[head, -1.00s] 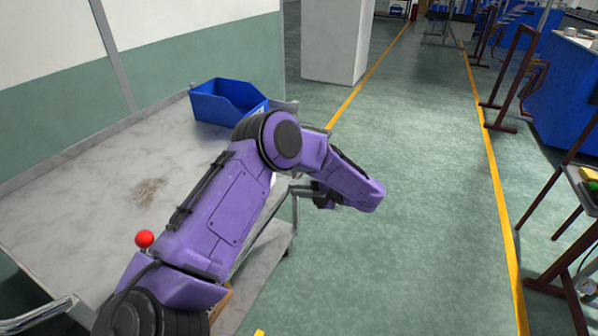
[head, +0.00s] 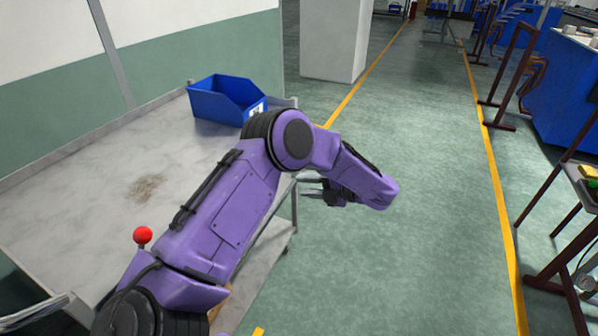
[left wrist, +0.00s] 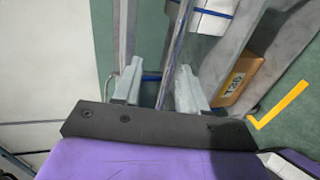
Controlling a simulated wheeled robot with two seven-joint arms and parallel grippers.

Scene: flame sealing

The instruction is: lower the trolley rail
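The grey trolley (head: 95,205) stands along the wall, its top marbled grey. A shiny metal bar, which looks like the trolley rail (left wrist: 177,45), runs lengthwise through the left wrist view. My left gripper (head: 312,189) is beside the trolley's right edge in the head view, its fingers pointing left. In the left wrist view the gripper (left wrist: 158,90) has its two fingers apart, with the bar passing between them in the picture. I cannot tell whether they touch it. My purple arm hides much of the trolley's right side in the head view. My right gripper is not in view.
A blue bin (head: 226,100) sits at the trolley's far end. A red ball knob (head: 143,235) stands near my arm. A cardboard box (left wrist: 240,80) shows low beside the bar in the left wrist view. The green floor (head: 420,170) right of the trolley is open.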

